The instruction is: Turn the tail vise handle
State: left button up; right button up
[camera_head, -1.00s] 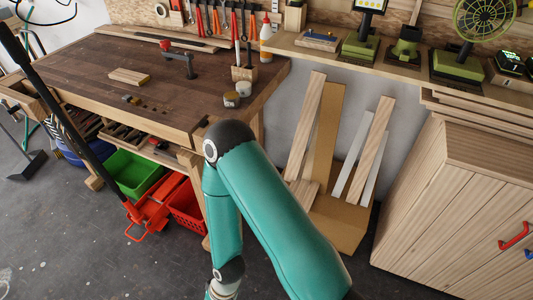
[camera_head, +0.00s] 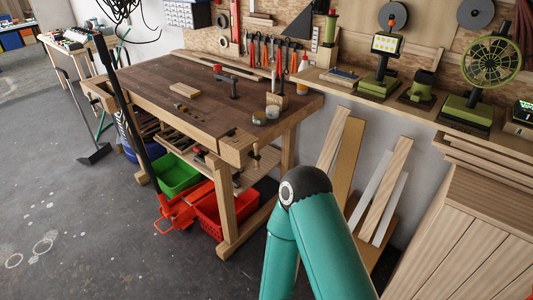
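The wooden workbench (camera_head: 205,114) stands left of centre, with a dark brown top. At its right end, below the top's near corner, a small light wooden handle (camera_head: 256,154) hangs roughly upright; it looks like the tail vise handle. It is small in the picture, and its screw is hard to make out. A teal arm of mine with a black elbow joint rises from the bottom, right of the bench and apart from the handle. Neither gripper is in view.
A wood block (camera_head: 185,90), a red-topped clamp (camera_head: 233,82) and small jars (camera_head: 272,112) are on the bench. Green (camera_head: 178,174) and red (camera_head: 222,212) crates and a red floor jack (camera_head: 183,210) are below. Planks (camera_head: 385,190) lean right. Floor at lower left is clear.

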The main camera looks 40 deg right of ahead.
aim_at(255, 155)
jog(key=u, duration=2)
jog(key=i, duration=0.1)
jog(key=z, duration=3.6)
jog(key=i, duration=0.25)
jog(key=z, duration=0.3)
jog(key=i, duration=0.8)
jog(key=u, duration=0.15)
jog(key=k, duration=0.85)
jog(key=z, duration=0.2)
jog(key=i, duration=0.85)
jog(key=u, duration=0.15)
